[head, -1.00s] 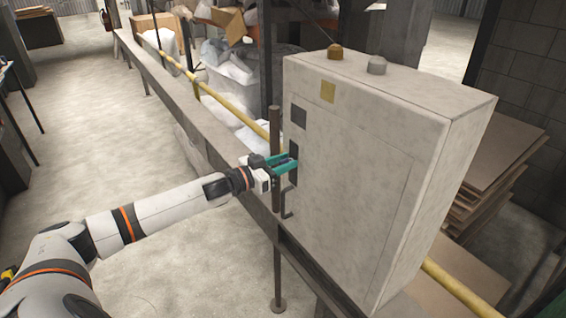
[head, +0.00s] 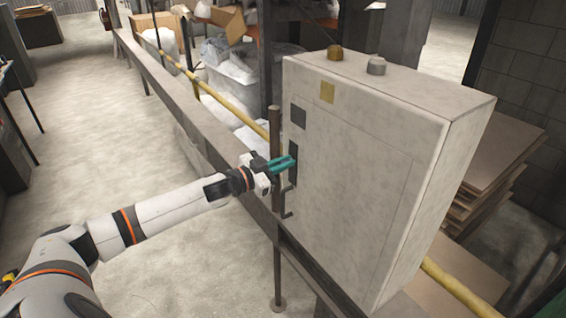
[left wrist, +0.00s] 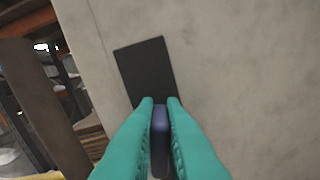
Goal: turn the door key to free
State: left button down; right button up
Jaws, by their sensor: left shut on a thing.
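The grey cabinet (head: 370,190) stands on the right in the head view, with a dark lock plate (head: 293,168) on its door edge. My left gripper (head: 290,162) is at this plate, its teal fingers closed. In the left wrist view the fingers (left wrist: 160,103) are shut on a dark blue-violet key (left wrist: 160,142). The dark plate (left wrist: 145,68) shows just beyond the fingertips, tilted in that view. The key's tip and the keyhole are hidden by the fingers. My right gripper is not in view.
A dark bent handle (head: 289,203) sits just below the gripper. An upright post (head: 276,240) and a yellow rail (head: 228,103) run close by the cabinet's left side. A stack of boards (head: 490,180) lies at right. The floor at left is clear.

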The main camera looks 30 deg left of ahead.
pick_arm(q)
jog(key=m, duration=0.3)
jog(key=shift+d+f+m, duration=0.1)
jog(key=shift+m, duration=0.3)
jog(key=m, duration=0.3)
jog(key=shift+s+d+f+m+b, duration=0.1)
jog(key=shift+m+b, duration=0.2)
jog(key=m+b, duration=0.1)
jog(key=m, duration=0.2)
jog(key=shift+f+m, duration=0.15)
jog(key=shift+m, duration=0.15)
jog(key=shift+d+f+m+b, duration=0.1)
jog(key=shift+m+b, duration=0.35)
jog(key=shift+m, duration=1.35)
jog(key=c, duration=1.5)
grip_release()
